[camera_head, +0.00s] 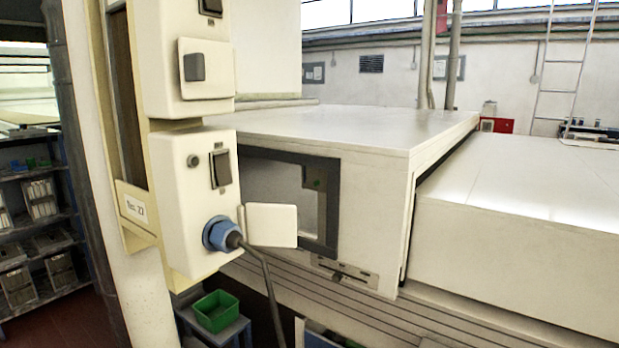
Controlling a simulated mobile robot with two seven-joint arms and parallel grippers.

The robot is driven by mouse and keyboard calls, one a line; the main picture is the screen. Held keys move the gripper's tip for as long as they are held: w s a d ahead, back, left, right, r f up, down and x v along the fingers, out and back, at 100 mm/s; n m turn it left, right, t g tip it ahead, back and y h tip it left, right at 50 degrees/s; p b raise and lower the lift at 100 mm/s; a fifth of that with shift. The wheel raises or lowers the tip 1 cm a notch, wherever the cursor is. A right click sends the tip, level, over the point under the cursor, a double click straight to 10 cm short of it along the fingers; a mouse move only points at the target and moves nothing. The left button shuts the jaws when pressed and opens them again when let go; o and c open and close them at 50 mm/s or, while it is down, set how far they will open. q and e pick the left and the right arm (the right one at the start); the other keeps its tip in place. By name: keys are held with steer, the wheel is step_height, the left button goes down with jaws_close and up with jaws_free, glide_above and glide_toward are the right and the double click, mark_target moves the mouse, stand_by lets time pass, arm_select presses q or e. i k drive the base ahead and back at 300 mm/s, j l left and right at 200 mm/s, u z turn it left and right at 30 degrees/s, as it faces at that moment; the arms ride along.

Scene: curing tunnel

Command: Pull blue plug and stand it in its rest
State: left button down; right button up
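The blue plug (221,234) sits in the socket on the front of the lower cream switch box (184,205). Its dark cable (266,285) leaves the back of the plug and hangs down to the right. A white socket lid (271,225) stands open just right of the plug. I cannot make out a rest for the plug with certainty. Neither of my grippers shows in the head view.
A green bin (216,311) stands on a small stand low down, below the box. A large white tunnel housing (370,140) fills the right side. Shelves (35,200) with trays stand at the far left. The space directly before the plug looks clear.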

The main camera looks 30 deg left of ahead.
mark_target(226, 236)
steer(key=u, duration=1.3)
steer(key=i+j, duration=0.2)
steer(key=j, duration=0.2)
steer(key=i+j, duration=0.2)
steer(key=j, duration=0.2)
steer(key=z, duration=1.85)
